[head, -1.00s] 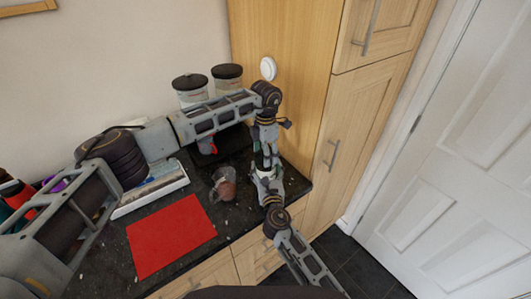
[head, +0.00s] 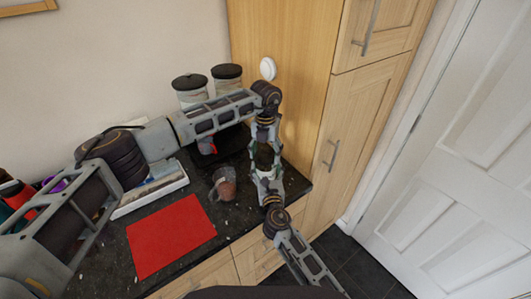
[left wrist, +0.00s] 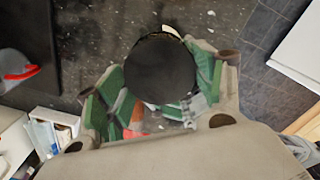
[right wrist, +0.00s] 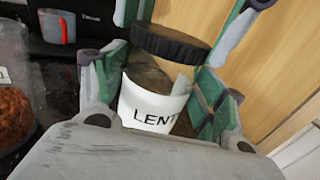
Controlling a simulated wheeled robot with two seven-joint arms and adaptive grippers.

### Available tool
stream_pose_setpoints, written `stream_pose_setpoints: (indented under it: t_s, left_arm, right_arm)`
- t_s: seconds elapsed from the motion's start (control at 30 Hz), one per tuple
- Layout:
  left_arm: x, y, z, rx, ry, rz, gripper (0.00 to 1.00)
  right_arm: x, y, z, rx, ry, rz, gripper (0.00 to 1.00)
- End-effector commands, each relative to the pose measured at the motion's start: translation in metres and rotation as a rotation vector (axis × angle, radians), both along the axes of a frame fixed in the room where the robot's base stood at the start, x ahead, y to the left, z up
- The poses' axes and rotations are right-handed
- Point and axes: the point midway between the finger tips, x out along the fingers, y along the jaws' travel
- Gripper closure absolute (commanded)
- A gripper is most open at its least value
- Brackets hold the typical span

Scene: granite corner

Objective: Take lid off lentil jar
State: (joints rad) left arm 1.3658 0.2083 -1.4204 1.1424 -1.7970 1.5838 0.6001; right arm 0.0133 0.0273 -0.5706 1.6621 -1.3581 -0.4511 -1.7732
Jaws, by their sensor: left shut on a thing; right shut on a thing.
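The lentil jar (right wrist: 155,105), with a white label reading "LENT", is upright in the right wrist view. My right gripper (right wrist: 160,90) is shut around its body. The round black lid (right wrist: 170,45) is above the jar, gripped by my left gripper (left wrist: 160,95), whose green fingers sit on both sides of it. In the left wrist view the lid (left wrist: 160,68) hides most of the jar. In the head view the lid (head: 264,157) shows between the two grippers, above the jar (head: 265,175). I cannot tell for sure whether lid and jar still touch.
A clear jar with reddish-brown contents (head: 223,186) stands left of the lentil jar. A red mat (head: 170,237) lies at the front of the dark counter (head: 228,215). Two black-lidded canisters (head: 190,90) stand at the back. A tall wooden cabinet (head: 290,70) is close on the right.

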Motion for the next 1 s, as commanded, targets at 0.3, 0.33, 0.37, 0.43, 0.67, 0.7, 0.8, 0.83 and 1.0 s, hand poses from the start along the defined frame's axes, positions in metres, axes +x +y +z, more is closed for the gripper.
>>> stream_pose_setpoints:
  t_s: [0.3, 0.33, 0.37, 0.43, 0.67, 0.7, 0.8, 0.83, 1.0]
  left_arm:
    - [0.0011, 0.0007, 0.0001, 0.000, -0.002, 0.261, 0.60]
    - [0.0011, 0.0007, 0.0002, 0.001, -0.002, 0.286, 0.60]
    - [0.0012, 0.0008, 0.0002, 0.001, -0.002, 0.311, 0.60]
    - [0.0012, 0.0008, 0.0003, 0.000, -0.003, 0.369, 0.60]
    - [0.0015, 0.0009, 0.0004, 0.000, -0.003, 0.559, 0.60]
    - [0.0015, 0.0009, 0.0004, 0.000, -0.003, 0.592, 0.60]
    - [0.0016, 0.0010, 0.0005, 0.000, -0.003, 0.674, 0.60]
    - [0.0016, 0.0010, 0.0005, 0.000, -0.004, 0.698, 0.60]
    - [0.0017, 0.0011, 0.0006, 0.000, -0.004, 0.840, 0.60]
  right_arm:
    - [-0.0003, 0.0004, 0.0004, -0.001, -0.001, 0.001, 0.96]
    - [-0.0003, 0.0004, 0.0004, -0.001, -0.001, 0.001, 0.96]
    - [-0.0003, 0.0004, 0.0004, -0.001, -0.001, 0.001, 0.96]
    - [-0.0003, 0.0005, 0.0004, -0.001, -0.001, 0.001, 0.96]
    - [-0.0004, 0.0006, 0.0004, 0.000, -0.001, 0.001, 0.96]
    - [-0.0004, 0.0006, 0.0004, 0.000, -0.001, 0.001, 0.96]
    - [-0.0004, 0.0006, 0.0004, 0.000, -0.001, 0.001, 0.96]
    - [-0.0004, 0.0006, 0.0004, 0.000, -0.001, 0.001, 0.96]
    - [-0.0005, 0.0006, 0.0004, 0.000, -0.001, 0.001, 0.96]
